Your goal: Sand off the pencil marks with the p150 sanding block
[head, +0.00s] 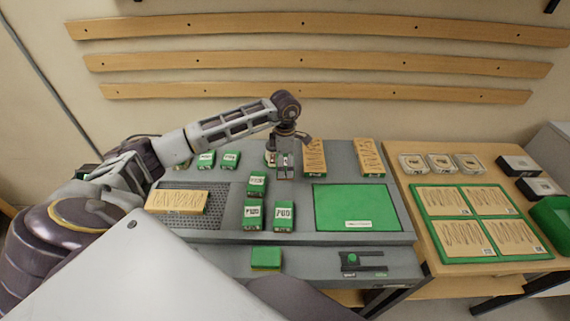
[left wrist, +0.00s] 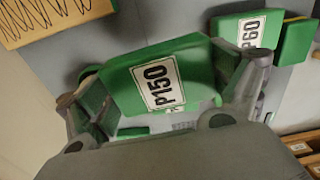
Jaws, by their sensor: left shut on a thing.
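The P150 sanding block (left wrist: 158,84), green with a white label, is between the fingers of my left gripper (left wrist: 165,100) in the left wrist view. That gripper is shut on it. In the head view my left gripper (head: 285,165) is over the back middle of the grey bench, and the block there is mostly hidden by the fingers. A wooden board with dark pencil squiggles (head: 176,201) lies on the perforated grey panel (head: 222,219) at left. My right gripper is not in view.
Several other green blocks (head: 283,216) sit on the bench; a P60 block (left wrist: 249,32) shows in the left wrist view. A green mat (head: 335,190) lies at right. The side table has a green tray (head: 487,259) of marked boards, clear containers (head: 440,163) and black boxes (head: 519,165).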

